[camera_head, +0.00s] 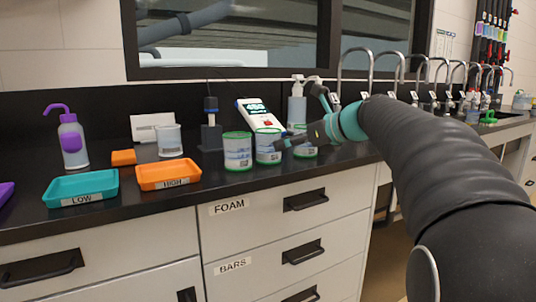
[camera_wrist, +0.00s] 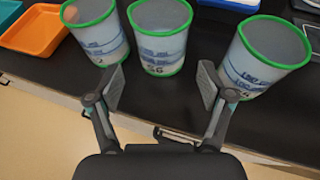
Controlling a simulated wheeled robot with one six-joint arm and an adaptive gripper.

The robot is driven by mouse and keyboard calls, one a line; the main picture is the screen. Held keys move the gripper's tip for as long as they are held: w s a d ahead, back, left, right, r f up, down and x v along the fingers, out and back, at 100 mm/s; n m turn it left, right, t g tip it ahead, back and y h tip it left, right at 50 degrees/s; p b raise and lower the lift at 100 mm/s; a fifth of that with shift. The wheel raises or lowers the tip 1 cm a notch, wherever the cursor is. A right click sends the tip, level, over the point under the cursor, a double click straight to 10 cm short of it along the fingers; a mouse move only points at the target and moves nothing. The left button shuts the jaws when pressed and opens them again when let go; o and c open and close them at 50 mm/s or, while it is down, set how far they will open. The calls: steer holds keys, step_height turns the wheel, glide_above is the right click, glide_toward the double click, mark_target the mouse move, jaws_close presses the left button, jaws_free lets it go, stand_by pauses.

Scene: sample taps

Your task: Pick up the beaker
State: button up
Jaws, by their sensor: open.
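Three clear beakers with green rims and bases and printed labels stand in a row near the counter's front edge: left beaker (camera_head: 237,152), middle beaker (camera_head: 268,147) and right beaker (camera_head: 305,152). My arm and gripper partly cover the right one in the head view. In the wrist view the left beaker (camera_wrist: 98,35), middle beaker (camera_wrist: 160,42) and right beaker (camera_wrist: 262,58) stand upright. My gripper (camera_wrist: 160,88) is open and empty. Its fingers are spread on the near side of the middle beaker, which lies straight ahead between them, not enclosed.
A teal LOW tray (camera_head: 82,187) and an orange HIGH tray (camera_head: 168,173) lie left on the black counter. Behind stand a wash bottle (camera_head: 72,143), a clear container (camera_head: 169,141), a dark stand (camera_head: 211,128), a meter (camera_head: 259,114) and a pump bottle (camera_head: 297,104). Taps line the right.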

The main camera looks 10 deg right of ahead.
mark_target(270, 147)
steer(key=x, duration=0.8)
steer(key=shift+w+d, duration=0.1)
steer(key=c, duration=1)
steer(key=shift+r, duration=0.2)
step_height(270, 147, up, 10)
steer(key=p, duration=0.2)
steer(key=shift+f+p, duration=0.2)
steer(key=shift+p, duration=0.1)
